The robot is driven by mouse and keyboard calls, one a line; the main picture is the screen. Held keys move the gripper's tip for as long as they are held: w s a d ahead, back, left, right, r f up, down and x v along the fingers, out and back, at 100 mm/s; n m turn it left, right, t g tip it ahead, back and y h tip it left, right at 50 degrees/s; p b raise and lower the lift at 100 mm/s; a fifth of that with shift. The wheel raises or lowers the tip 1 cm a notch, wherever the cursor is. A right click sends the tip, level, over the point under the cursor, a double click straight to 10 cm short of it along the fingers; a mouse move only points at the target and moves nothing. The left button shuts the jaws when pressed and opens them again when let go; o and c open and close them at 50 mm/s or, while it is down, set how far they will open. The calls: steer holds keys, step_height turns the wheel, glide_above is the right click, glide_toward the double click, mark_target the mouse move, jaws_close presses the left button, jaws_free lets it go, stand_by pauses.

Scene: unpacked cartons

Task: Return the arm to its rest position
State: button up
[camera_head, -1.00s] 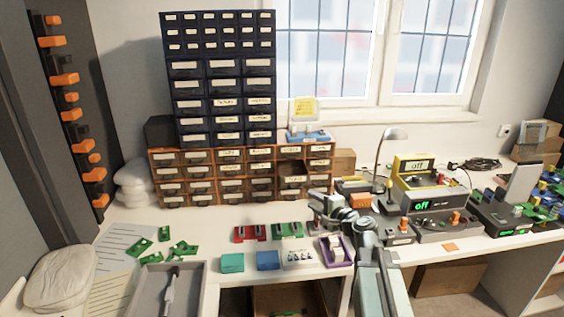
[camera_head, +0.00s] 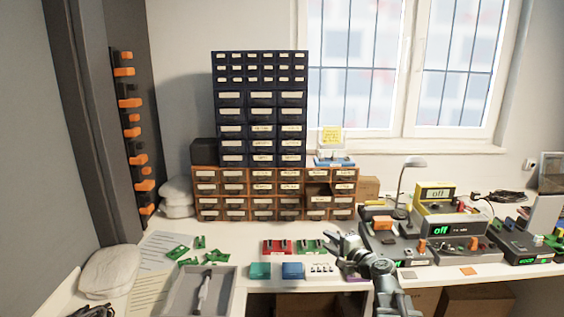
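My gripper (camera_head: 345,243) is in the lower right of the middle of the head view, over the front part of the white worktop. Its two fingers look spread apart, with nothing visible between them. My arm (camera_head: 385,285) runs from it down to the bottom edge of the picture. Just left of the gripper are a green rack (camera_head: 311,247) and a white labelled tray (camera_head: 321,271). I cannot tell whether the gripper touches either. A purple tray (camera_head: 357,280) is mostly hidden behind my arm.
Electronic instruments (camera_head: 440,230) and a desk lamp (camera_head: 403,185) stand to the right of my arm. Teal (camera_head: 260,271) and blue (camera_head: 292,271) boxes, a red rack (camera_head: 277,247) and a grey tray (camera_head: 201,292) lie left. Drawer cabinets (camera_head: 260,130) stand behind. Bare worktop shows beside the green circuit boards.

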steer(key=s+a+f+n+g+h, duration=0.1)
steer(key=s+a+f+n+g, duration=0.35)
steer(key=s+f, duration=0.2)
steer(key=s+a+f+n+g+h, duration=0.1)
steer(key=s+a+f+n+g, duration=0.4)
steer(key=f, duration=0.3)
steer(key=s+d+f+n+g+h, duration=0.4)
steer(key=s+d+f+g+h, duration=0.1)
steer(key=s+d, duration=0.65)
step_height(320, 180, up, 13)
steer(key=p, duration=1.2)
steer(key=shift+a+p, duration=0.3)
steer(key=shift+a, duration=0.15)
steer(key=shift+w+t, duration=0.1)
steer(key=shift+t, duration=0.15)
steer(key=shift+d, duration=0.1)
